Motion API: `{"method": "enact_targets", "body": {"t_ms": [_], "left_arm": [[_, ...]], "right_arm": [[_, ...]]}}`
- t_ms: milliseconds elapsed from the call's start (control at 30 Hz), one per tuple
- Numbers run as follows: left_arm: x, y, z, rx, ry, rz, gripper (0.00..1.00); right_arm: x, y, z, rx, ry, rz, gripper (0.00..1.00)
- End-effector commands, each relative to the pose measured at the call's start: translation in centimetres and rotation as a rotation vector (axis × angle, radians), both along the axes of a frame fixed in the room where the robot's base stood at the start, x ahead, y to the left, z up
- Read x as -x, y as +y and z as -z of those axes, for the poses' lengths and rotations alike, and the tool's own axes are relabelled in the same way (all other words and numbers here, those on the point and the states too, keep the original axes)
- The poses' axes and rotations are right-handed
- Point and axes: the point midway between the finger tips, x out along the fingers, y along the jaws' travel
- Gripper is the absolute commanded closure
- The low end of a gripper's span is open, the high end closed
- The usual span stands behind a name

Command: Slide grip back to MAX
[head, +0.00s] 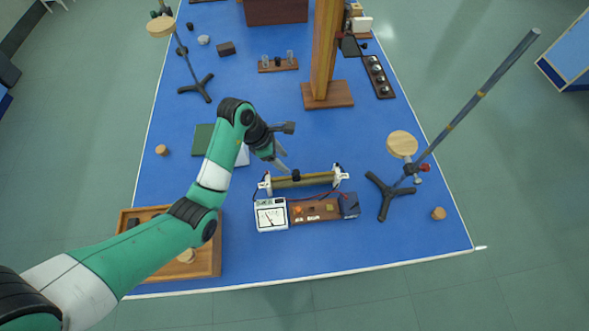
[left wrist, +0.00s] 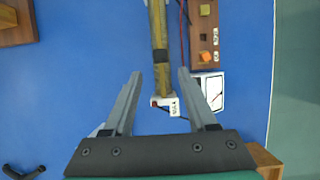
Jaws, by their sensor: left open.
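The slide rheostat lies between white end brackets near the front of the blue bench; its tube shows in the head view (head: 318,180) and runs upright in the left wrist view (left wrist: 157,20). Its dark slider grip (head: 296,175) sits a little left of the tube's middle in the head view. In the left wrist view the grip (left wrist: 161,56) is a dark band, just beyond the fingertips. My left gripper (head: 283,160) is open and empty above the rheostat's left part. In the left wrist view its fingers (left wrist: 160,74) are on either side of the tube. My right gripper is out of view.
A white meter (head: 270,215) and a wooden circuit board (head: 312,211) stand close in front of the rheostat, with wires between. A stand with a slanted rod (head: 470,105) is at right. A wooden tray (head: 207,262) lies at front left.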

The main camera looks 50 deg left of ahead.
Motion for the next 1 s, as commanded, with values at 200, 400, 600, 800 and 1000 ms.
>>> {"method": "enact_targets", "body": {"t_ms": [200,400,600,800,1000], "left_arm": [[-1.5,-1.2,5.1,0.002,0.003,0.002,0.43],[-2.5,-1.9,7.7,0.0,0.0,0.001,0.43],[-2.8,-2.0,8.1,-0.001,-0.002,0.001,0.43],[-2.8,-2.0,8.0,-0.001,-0.002,0.001,0.53],[-2.7,-2.0,8.0,0.0,-0.001,0.002,0.89]], "right_arm": [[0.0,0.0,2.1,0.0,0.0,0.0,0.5],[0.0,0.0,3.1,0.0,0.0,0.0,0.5],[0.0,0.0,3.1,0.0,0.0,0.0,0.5],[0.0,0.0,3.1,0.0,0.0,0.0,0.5],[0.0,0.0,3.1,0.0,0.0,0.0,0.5]]}}
